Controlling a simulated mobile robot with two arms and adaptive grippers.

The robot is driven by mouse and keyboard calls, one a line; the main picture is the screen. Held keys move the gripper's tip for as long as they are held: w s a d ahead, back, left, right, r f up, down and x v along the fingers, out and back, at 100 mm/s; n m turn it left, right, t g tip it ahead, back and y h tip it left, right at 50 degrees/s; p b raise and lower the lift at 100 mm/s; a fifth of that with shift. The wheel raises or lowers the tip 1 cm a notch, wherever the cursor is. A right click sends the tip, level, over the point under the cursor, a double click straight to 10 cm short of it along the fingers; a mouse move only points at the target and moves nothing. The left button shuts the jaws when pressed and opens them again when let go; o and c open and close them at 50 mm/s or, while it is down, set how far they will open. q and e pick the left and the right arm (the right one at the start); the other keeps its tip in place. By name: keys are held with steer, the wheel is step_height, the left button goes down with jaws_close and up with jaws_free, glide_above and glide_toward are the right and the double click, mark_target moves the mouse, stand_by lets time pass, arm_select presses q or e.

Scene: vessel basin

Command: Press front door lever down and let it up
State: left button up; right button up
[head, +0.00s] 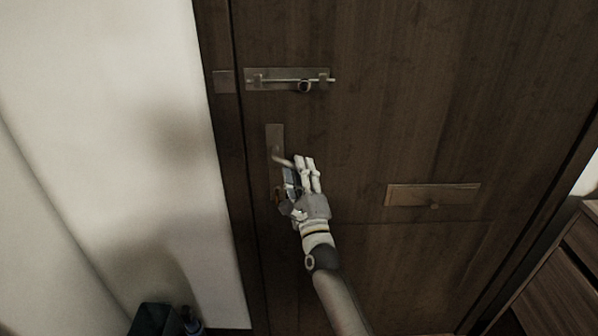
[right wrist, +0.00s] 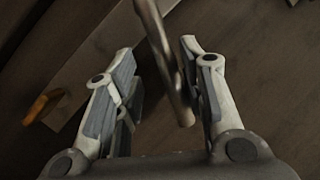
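The front door (head: 370,110) is dark wood and looks closed. Its metal lever (head: 281,159) sticks out from a tall narrow plate (head: 274,135) near the door's left edge. My right gripper (head: 299,172) is at the lever, its fingers covering the lever's free end in the head view. In the right wrist view the lever bar (right wrist: 165,55) runs between the spread fingers (right wrist: 156,58), nearer the right finger. I cannot tell whether it touches that finger. The gripper is open. My left gripper is out of view.
A sliding bolt (head: 290,79) is above the lever. A mail-slot plate (head: 432,195) is to the right. A small orange piece (right wrist: 42,107) is on the lever plate. A white wall (head: 110,130) is left, and a wooden drawer unit (head: 562,290) is lower right.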

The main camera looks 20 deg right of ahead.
steer(key=v, duration=1.1)
steer(key=shift+s, duration=0.35)
steer(key=shift+f, duration=0.1)
